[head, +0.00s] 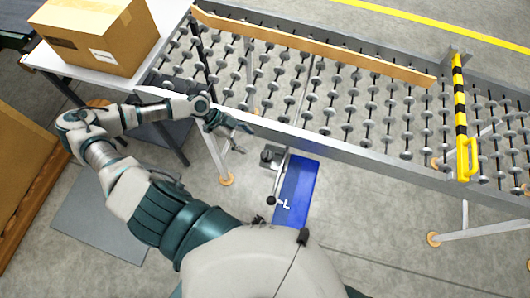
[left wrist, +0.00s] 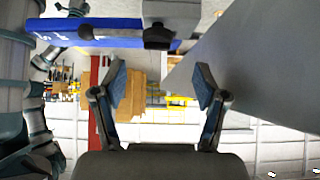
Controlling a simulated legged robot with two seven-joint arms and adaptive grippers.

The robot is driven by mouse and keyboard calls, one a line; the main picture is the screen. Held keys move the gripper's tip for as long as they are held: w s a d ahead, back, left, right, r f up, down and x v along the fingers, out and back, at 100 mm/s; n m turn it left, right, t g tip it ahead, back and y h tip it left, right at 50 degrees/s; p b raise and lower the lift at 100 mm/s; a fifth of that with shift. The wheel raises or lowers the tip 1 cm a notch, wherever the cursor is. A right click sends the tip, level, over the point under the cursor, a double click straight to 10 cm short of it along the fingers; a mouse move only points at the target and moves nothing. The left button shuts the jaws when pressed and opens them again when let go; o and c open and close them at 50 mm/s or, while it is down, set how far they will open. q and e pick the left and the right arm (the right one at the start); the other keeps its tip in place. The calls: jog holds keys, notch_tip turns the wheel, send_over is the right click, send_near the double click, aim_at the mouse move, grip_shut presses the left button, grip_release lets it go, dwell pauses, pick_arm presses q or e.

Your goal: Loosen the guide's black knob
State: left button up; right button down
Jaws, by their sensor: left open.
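My left gripper (head: 244,140) is open and empty, beside the conveyor's near rail. Its two spread fingers also show in the left wrist view (left wrist: 160,88). Just right of it in the head view is a dark knob-like block (head: 267,156) on a grey bracket under the rail. A rod runs down from there to a small black ball (head: 271,201) beside a white crank. In the left wrist view a dark knob (left wrist: 158,38) is beyond the fingers, apart from them. I cannot tell which is the guide's knob. My right gripper is out of view.
A blue panel (head: 298,190) hangs beside the bracket. The roller conveyor's metal rail (head: 330,150) runs close above the gripper. A wooden bar (head: 320,47) lies across the rollers. A cardboard box (head: 95,35) sits on the white table. Floor right of the blue panel is clear.

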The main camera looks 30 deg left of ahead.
aim_at(268, 154)
pick_arm(q)
jog(key=x, duration=0.3)
jog(key=d+r+x, duration=0.1)
jog(key=x, duration=0.5)
jog(key=shift+d+r, duration=0.1)
jog(key=shift+d, duration=0.5)
jog(key=shift+w+d+f, duration=0.1)
jog(key=shift+d+f, duration=0.2)
jog(key=shift+d, duration=0.05)
jog(key=shift+a+f, duration=0.1)
jog(key=shift+a, duration=0.25)
jog(key=shift+a+f, duration=0.15)
jog(key=shift+a, duration=0.55)
jog(key=shift+a+f, duration=0.1)
jog(key=shift+a, duration=0.1)
jog(key=c, duration=0.8)
jog(key=shift+d, duration=0.25)
jog(key=c, duration=0.3)
jog(key=shift+d+r, duration=0.25)
jog(key=shift+d, duration=0.4)
jog(key=shift+c, duration=0.3)
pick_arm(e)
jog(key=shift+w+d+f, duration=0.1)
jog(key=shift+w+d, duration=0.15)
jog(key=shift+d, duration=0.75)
